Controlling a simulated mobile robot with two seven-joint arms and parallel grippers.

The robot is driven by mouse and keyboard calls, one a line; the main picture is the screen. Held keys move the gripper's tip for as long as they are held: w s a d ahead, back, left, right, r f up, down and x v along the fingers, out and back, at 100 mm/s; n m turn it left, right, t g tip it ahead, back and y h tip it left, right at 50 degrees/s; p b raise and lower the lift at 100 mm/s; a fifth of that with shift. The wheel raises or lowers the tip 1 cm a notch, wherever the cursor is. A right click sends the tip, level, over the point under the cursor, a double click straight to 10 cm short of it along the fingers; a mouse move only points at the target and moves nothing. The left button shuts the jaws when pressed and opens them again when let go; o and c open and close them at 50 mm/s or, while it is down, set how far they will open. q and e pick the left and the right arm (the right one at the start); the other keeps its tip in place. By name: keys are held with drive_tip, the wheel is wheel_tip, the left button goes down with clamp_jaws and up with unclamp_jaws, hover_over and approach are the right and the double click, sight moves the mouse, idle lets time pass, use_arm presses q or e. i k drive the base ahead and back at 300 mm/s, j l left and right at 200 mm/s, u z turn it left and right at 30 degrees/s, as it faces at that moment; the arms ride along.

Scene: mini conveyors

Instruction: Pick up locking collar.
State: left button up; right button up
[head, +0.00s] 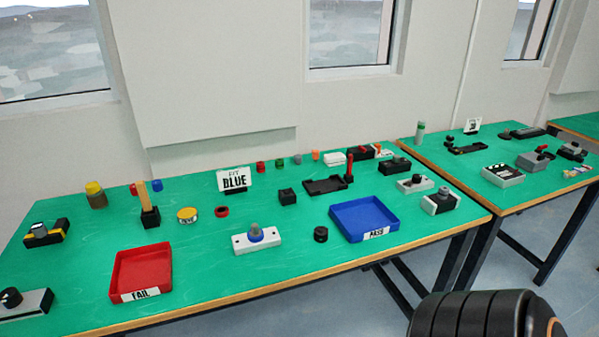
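I cannot tell for sure which part is the locking collar. A small black round part (320,234) sits on the green table between the white base block and the blue tray. Neither gripper shows in the head view. A dark ribbed part of my own body fills the bottom right corner, well apart from the table parts.
A red FAIL tray (140,270) stands at the left front and a blue tray (365,217) at the right, both empty. Small fixtures line the table's back and sides. A second green table (520,200) stands at right.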

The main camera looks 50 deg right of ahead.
sight(320, 233)
drive_tip(key=i+j+z, duration=0.1)
drive_tip(key=j+z, duration=0.15)
drive_tip(key=z, duration=0.15)
drive_tip(key=j+z, duration=0.25)
drive_tip(key=z, duration=0.2)
drive_tip(key=i+j, duration=0.05)
